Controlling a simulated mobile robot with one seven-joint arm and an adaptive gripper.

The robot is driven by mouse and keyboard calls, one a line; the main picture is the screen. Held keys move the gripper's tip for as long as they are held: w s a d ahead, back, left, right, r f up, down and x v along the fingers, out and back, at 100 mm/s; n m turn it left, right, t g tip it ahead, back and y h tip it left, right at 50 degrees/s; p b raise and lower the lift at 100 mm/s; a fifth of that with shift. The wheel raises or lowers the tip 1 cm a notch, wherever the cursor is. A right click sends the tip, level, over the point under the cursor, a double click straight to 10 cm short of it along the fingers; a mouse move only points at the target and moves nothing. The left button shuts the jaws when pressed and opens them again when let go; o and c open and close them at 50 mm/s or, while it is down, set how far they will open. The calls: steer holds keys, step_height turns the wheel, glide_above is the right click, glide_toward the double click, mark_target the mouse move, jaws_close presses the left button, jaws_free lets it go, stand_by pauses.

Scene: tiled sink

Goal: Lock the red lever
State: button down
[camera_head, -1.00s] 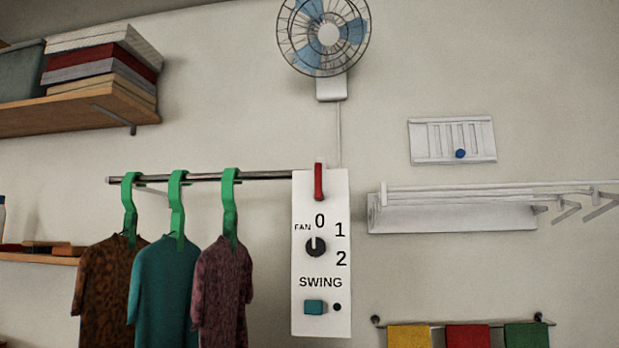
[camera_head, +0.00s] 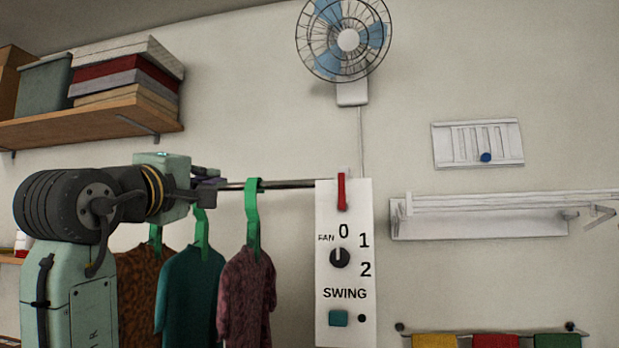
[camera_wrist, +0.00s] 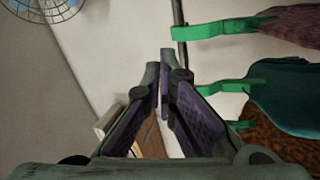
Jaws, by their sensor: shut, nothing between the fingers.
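The red lever (camera_head: 341,191) is at the top of the white fan control panel (camera_head: 333,280), by the right end of the metal rail. It looks upright, with its long part hanging down. My gripper (camera_head: 207,178) is left of the lever, by the left part of the rail and near the green hangers. In the wrist view my gripper (camera_wrist: 159,68) shows its two purple-padded fingers close together at the tips, shut and empty. The lever does not show in the wrist view.
A shelf (camera_head: 90,122) with boxes and books is above left. A wall fan (camera_head: 347,40) is above the panel. A white rack (camera_head: 480,231) is to the right.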

mark_target(342, 193)
steer(key=s+d+g+h, duration=0.1)
steer(key=d+g, duration=0.3)
steer(key=d, duration=0.5)
steer(key=shift+s+d+r+g+h, duration=0.35)
steer(key=shift+r+g+h, duration=0.1)
steer(key=shift+h, duration=0.45)
steer(key=w+d+p, duration=0.2)
steer(key=w+d, duration=0.1)
steer(key=w, duration=0.1)
steer(key=w+d+p, duration=0.3)
steer(key=w+d, duration=0.1)
steer(key=shift+d+r, duration=0.1)
steer(key=shift+d, duration=0.6)
